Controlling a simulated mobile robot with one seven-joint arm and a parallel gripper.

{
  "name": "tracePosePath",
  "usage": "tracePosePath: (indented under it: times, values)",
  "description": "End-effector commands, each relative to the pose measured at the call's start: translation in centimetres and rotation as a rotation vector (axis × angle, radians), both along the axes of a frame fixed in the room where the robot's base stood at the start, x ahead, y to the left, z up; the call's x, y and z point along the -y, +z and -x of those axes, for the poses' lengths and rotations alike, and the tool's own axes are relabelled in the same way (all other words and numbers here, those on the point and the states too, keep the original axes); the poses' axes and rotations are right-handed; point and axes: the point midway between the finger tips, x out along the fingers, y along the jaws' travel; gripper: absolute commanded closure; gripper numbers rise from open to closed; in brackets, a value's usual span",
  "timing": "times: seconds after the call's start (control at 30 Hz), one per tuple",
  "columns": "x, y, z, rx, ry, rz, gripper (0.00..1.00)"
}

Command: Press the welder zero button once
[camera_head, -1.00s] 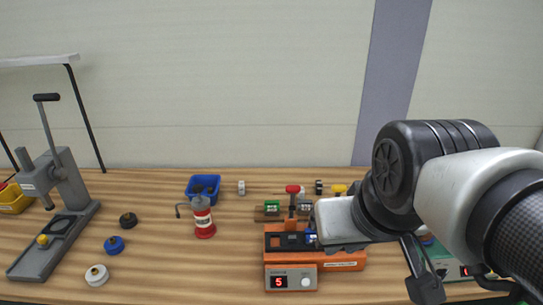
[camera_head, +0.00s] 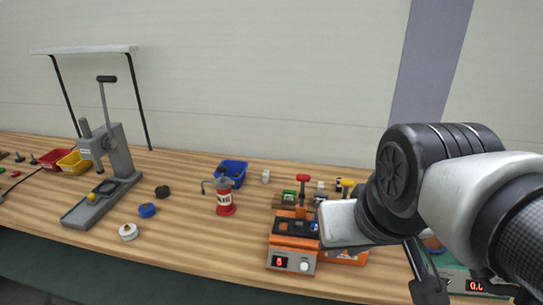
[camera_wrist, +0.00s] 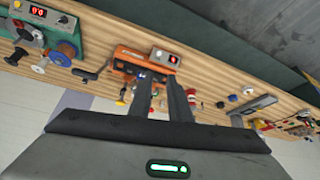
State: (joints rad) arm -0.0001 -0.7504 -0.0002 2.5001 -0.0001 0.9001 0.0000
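An orange machine (camera_head: 290,240) stands at the table's front edge, with a small red-lit display (camera_head: 279,262) and a round white button or knob (camera_head: 304,266) on its front panel. A red-topped lever rises behind the panel. In the wrist view the orange machine (camera_wrist: 130,62) lies just beyond my fingers, its white button (camera_wrist: 173,59) beside the display. I cannot read a label naming the welder or zero. My gripper (camera_wrist: 159,84) has two dark fingers with a gap between them, nothing held, apart from the button. In the head view my arm hides part of the machine's right side.
A green machine (camera_head: 459,278) with a red display stands to the right, partly behind my arm; it also shows in the wrist view (camera_wrist: 52,27).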

Motion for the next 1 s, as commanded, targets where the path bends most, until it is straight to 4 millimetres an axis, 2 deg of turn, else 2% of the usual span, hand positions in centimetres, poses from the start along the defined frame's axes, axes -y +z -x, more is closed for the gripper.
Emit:
tracePosePath:
  times: [0.1,0.2,1.0]
  values:
    - [-0.01,-0.01,0.0,0.0,0.0,0.0,0.83]
    - [0.0,-0.01,0.0,0.0,0.0,0.0,1.0]
    - [0.0,-0.01,0.0,0.0,0.0,0.0,1.0]
